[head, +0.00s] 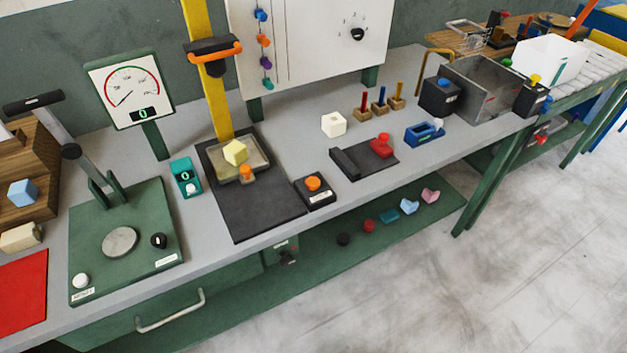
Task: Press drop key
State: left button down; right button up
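A black box with an orange button (313,184) and a small white label stands on the bench, just right of the yellow column's black base; it may be the drop key, but its label is too small to read. The yellow column (216,110) carries a black and orange carriage (213,50) high up. Below it, a pale yellow foam block (235,152) sits in a shallow tray (257,163) on the black base (255,207), with a small orange piece (246,173) in front. Neither of my grippers shows in the head view.
A green lever press (95,235) and a dial gauge (131,88) stand at the left, with a teal counter (186,176) between press and column. A dark fixture with a red knob (381,144) sits to the right. Bare grey bench shows around the orange-button box.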

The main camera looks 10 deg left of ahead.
aim_at(312, 183)
jog(key=i+l, duration=0.25)
jog(key=l, duration=0.15)
jog(key=i+l, duration=0.25)
jog(key=l, duration=0.15)
jog(key=i+l+u, duration=0.1)
jog(key=i+l, duration=0.15)
jog(key=l, duration=0.15)
jog(key=u, duration=1.55)
